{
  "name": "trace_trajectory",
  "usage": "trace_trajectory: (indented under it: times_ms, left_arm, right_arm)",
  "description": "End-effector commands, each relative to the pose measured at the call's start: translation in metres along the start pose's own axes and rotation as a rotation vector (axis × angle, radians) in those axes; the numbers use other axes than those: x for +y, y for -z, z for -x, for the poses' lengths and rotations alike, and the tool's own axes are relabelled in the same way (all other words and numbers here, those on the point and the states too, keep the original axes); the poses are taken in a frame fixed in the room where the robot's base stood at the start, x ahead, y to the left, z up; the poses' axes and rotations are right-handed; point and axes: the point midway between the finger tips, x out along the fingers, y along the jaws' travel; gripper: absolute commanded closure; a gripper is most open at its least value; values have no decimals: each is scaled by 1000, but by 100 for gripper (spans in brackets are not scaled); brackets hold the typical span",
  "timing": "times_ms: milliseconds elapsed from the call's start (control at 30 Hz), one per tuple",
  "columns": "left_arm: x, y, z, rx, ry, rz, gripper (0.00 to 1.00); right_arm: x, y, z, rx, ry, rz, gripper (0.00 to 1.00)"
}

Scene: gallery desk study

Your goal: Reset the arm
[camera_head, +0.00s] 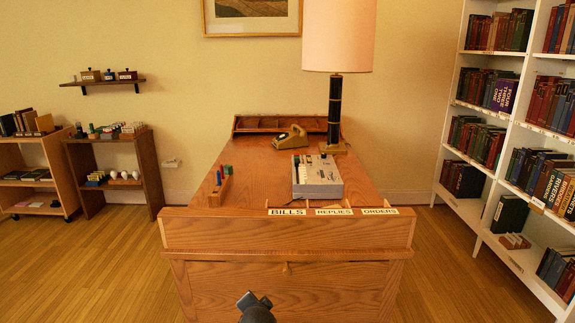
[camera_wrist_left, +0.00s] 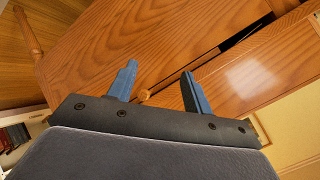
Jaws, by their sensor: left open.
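My left gripper (camera_head: 256,300) is low in the head view, in front of the wooden desk (camera_head: 240,280). In the left wrist view my left gripper (camera_wrist_left: 158,70) has its two blue fingers spread apart with nothing between them. A small round wooden knob (camera_wrist_left: 146,95) on the desk front shows between the fingers; I cannot tell how far away it is. The same knob (camera_head: 286,267) is in the head view, up and right of the gripper. My right gripper is in neither view.
The desktop holds a grey-white box (camera_head: 318,177), a tape dispenser (camera_head: 290,137), a lamp (camera_head: 334,110) and a wooden pen holder (camera_head: 219,188). Slots labelled BILLS, REPLIES and ORDERS line its near edge. A white bookcase (camera_head: 510,135) stands right, low wooden shelves (camera_head: 145,165) left. Floor beside the desk is clear.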

Motion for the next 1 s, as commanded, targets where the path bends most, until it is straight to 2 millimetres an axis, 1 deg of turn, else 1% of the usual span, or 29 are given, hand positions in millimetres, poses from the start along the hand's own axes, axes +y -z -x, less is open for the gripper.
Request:
trace_trajectory:
  times_ms: [33, 67, 100, 200, 300, 500, 600, 767, 900, 1000]
  left_arm:
    - [4, -10, 16, -23, -50, 97, 50]
    - [7, -17, 26, -41, -84, 161, 50]
    - [13, -27, 40, -67, -130, 241, 50]
    - [26, -50, 71, -127, -226, 386, 50]
    - [39, -72, 100, -180, -305, 478, 50]
    - [64, -115, 160, -255, -438, 555, 50]
    - [74, -136, 186, -278, -480, 580, 50]
    - [90, -172, 221, -335, -515, 611, 50]
    - [113, -208, 246, -416, -542, 624, 50]
    - [131, -230, 262, -471, -567, 626, 50]
  right_arm:
    - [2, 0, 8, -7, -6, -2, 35]
    - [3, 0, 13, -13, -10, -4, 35]
    - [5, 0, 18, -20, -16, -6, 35]
    - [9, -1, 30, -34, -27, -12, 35]
    - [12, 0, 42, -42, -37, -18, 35]
    - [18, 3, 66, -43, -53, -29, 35]
    - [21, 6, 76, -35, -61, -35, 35]
    - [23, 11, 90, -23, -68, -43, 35]
    - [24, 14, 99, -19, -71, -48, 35]
    - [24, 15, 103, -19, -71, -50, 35]
